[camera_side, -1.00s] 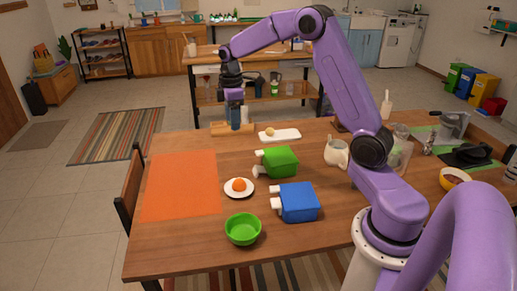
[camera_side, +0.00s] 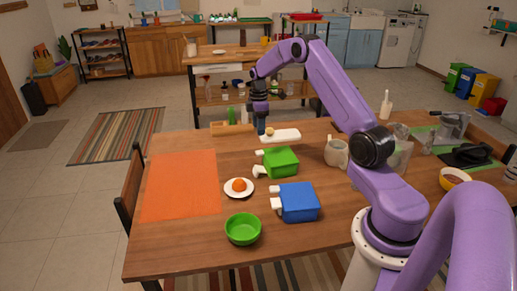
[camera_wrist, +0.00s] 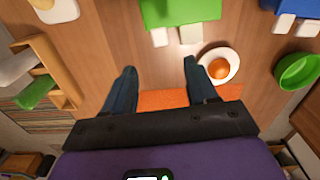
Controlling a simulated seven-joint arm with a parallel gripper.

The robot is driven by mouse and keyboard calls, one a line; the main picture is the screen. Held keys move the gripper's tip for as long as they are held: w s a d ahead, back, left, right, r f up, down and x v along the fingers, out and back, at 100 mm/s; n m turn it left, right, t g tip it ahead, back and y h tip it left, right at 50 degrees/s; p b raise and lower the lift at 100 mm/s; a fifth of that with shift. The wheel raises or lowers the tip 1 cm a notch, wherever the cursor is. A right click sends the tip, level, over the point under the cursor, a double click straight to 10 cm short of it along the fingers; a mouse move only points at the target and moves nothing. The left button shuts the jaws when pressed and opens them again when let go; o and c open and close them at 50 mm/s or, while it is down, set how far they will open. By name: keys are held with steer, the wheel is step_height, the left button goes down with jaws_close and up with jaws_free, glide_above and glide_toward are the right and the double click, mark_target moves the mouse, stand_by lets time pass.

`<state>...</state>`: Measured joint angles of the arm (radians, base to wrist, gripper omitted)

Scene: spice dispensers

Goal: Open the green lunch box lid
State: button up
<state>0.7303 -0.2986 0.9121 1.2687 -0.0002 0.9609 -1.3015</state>
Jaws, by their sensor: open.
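The green lunch box (camera_side: 281,161) sits on the table with its lid down and white latches (camera_side: 260,170) on its left side. In the wrist view the green box (camera_wrist: 182,12) is at the top, with its two white latches (camera_wrist: 174,36) facing my gripper. My gripper (camera_side: 262,126) hangs above the far part of the table, behind the box in the side view. In the wrist view my gripper (camera_wrist: 156,78) has its two blue fingers spread, with bare table between them. It is apart from the box and holds nothing.
A blue lunch box (camera_side: 299,202), a plate with an orange (camera_side: 239,186) and a green bowl (camera_side: 243,229) stand nearer the front. A jug (camera_side: 336,153) stands right. The orange mat (camera_side: 181,187) is clear.

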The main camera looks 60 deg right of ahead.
mark_target(259, 152)
step_height(259, 152, down, 11)
steer(key=shift+r, duration=0.15)
stand_by(0.4)
steer(key=shift+r, duration=0.1)
jaws_close()
